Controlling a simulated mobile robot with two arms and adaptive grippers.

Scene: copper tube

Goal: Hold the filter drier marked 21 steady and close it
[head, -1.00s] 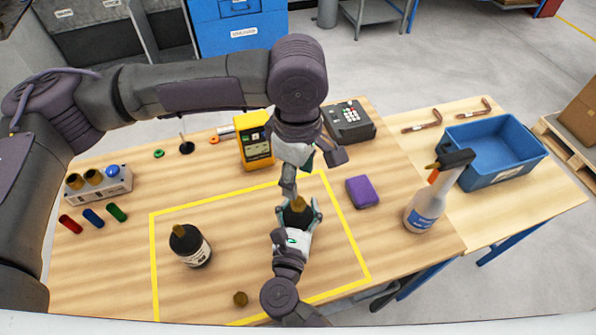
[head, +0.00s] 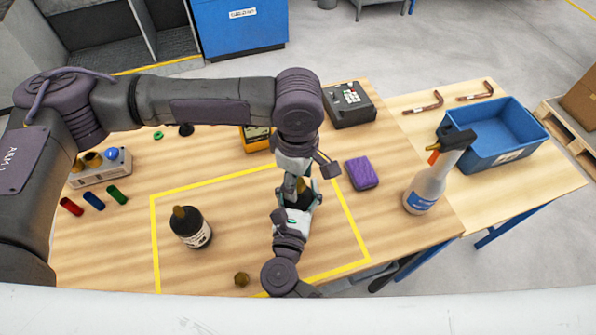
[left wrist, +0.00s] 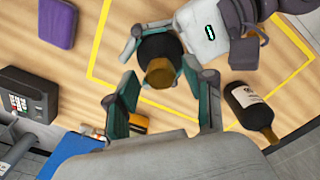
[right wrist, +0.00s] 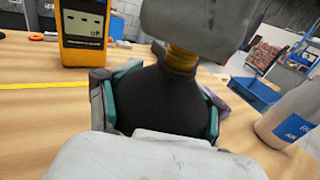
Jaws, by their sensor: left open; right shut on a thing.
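A black filter drier (right wrist: 160,103) with a brass top is gripped upright in my right gripper (head: 297,197); the right wrist view shows teal pads pressed on both sides of its body. Its number cannot be read. The left wrist view shows its hexagonal brass top (left wrist: 160,73) from above. My left gripper (left wrist: 160,80) is open, pointing down over it, a finger on each side of the brass top. Another black filter drier (head: 191,228) with a brass top and white label stands at the left inside the yellow outline.
A loose brass cap (head: 241,279) lies near the front edge. A purple block (head: 362,172), a spray bottle (head: 425,188) and a blue bin (head: 500,140) are to the right. A yellow meter (head: 256,138) stands behind.

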